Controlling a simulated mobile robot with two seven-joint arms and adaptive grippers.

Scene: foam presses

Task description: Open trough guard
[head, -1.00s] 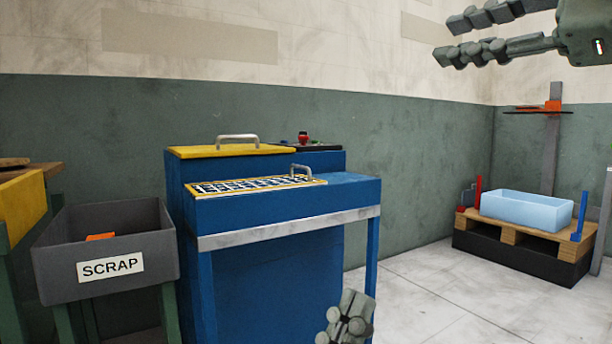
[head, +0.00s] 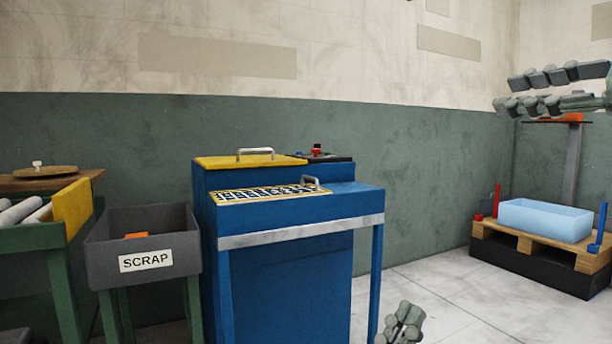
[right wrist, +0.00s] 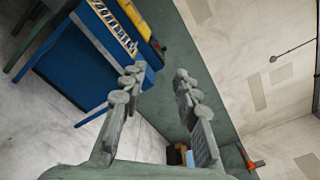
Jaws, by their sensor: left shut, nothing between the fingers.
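The trough guard (head: 268,195) is a yellow-framed grid panel with a metal handle (head: 310,181) at its right end. It lies flat on top of the blue machine (head: 300,208). In the right wrist view the guard (right wrist: 114,26) shows at the upper left. My left gripper (head: 402,322) is low in front of the machine's right leg, shut and empty, apart from the guard. My right gripper (head: 506,93) is high at the right edge, far from the guard. In the right wrist view its fingers (right wrist: 158,75) are spread with nothing between them.
A yellow lid (head: 250,160) with a handle and a control panel (head: 322,158) are behind the guard. A grey SCRAP bin (head: 145,240) stands left of the machine. A light blue tub (head: 545,220) sits on a pallet at the right. The floor between is clear.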

